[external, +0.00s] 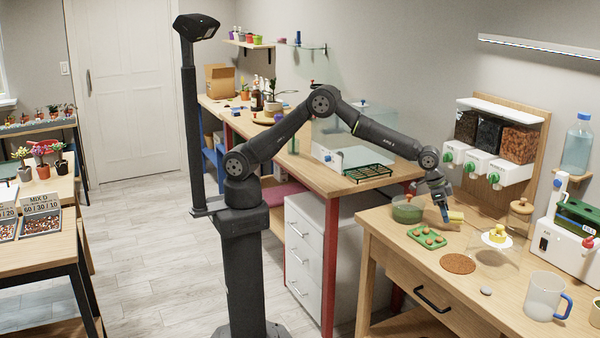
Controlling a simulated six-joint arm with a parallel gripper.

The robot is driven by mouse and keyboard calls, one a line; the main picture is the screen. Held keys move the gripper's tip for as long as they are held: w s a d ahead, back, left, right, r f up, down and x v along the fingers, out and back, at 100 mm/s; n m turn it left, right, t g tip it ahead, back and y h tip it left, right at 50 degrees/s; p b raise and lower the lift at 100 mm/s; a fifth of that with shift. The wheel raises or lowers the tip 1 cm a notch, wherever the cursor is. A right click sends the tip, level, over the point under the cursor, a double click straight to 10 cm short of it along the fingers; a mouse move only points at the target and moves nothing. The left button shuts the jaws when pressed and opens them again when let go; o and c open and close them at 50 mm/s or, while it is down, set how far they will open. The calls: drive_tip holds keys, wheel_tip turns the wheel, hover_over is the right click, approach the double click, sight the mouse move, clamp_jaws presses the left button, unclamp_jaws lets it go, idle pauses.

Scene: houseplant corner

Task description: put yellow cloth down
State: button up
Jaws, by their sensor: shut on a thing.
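My gripper (446,216) points down over the right-hand wooden table, near its back left part. It is shut on the yellow cloth (457,216), which shows as a small pale-yellow roll to the right of the fingers. The cloth is at or just above the tabletop; I cannot tell whether it touches. The fingers hide part of it.
A green bowl (407,211) stands left of my gripper. A green tray (427,238) with several brown balls lies in front.

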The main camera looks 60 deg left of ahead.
sight(446, 230)
drive_tip(key=shift+f, duration=1.8)
drive_tip(key=shift+f, duration=0.15)
drive_tip(key=o, duration=0.9)
drive_tip(key=shift+o, duration=0.2)
drive_tip(key=shift+s+a+r, duration=0.1)
drive_tip(key=shift+r, duration=0.35)
drive_tip(key=v, duration=1.1)
drive_tip(key=shift+r, duration=0.15)
